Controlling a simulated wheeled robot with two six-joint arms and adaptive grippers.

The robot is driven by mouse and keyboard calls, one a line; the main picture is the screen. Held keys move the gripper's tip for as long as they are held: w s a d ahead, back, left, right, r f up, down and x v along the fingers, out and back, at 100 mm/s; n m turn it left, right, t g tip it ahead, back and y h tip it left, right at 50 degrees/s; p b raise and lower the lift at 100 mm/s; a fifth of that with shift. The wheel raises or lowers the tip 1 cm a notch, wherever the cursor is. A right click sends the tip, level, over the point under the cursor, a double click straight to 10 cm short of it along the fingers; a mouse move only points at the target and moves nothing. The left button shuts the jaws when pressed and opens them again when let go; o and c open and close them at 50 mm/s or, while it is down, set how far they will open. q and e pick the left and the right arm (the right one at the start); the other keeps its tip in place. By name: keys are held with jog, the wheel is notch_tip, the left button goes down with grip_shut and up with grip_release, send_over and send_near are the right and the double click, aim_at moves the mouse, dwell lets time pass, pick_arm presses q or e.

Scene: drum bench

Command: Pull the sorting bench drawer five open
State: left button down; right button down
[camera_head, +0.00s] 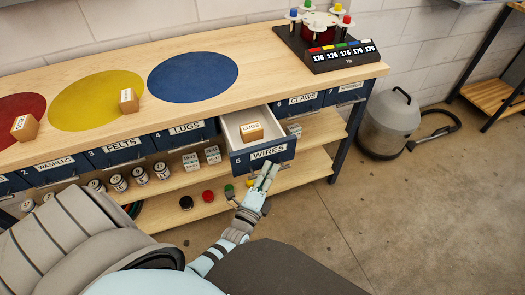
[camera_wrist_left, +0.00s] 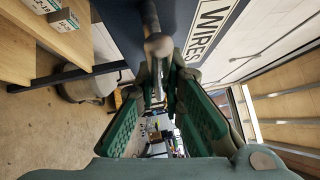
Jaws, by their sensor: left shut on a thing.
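The sorting bench drawer five, labelled WIRES (camera_head: 262,154), stands out from the bench front between the LUGS and CLAWS drawers, its inside showing. A small tan box labelled LUGS (camera_head: 251,131) sits in it. My left gripper (camera_head: 266,177) is at the front of this drawer, low on its face. In the left wrist view, the drawer front (camera_wrist_left: 190,20) with its WIRES label is close by, and the grey handle (camera_wrist_left: 158,45) runs between the green-padded fingers (camera_wrist_left: 155,95). The left gripper is shut on the handle. My right gripper is not in view.
The neighbouring LUGS (camera_head: 185,134) and CLAWS (camera_head: 298,103) drawers are shut. The bench top (camera_head: 190,118) carries coloured discs and two tan boxes. A grey vacuum (camera_head: 389,122) stands to the right; the floor in front is open.

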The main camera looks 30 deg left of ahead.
pick_arm(q)
jog(key=shift+s+d, duration=0.65)
jog(key=shift+d, duration=0.25)
jog(key=c, duration=1.7)
grip_release()
jog(key=shift+s, duration=0.1)
jog(key=v, duration=0.7)
jog(key=shift+s, duration=0.15)
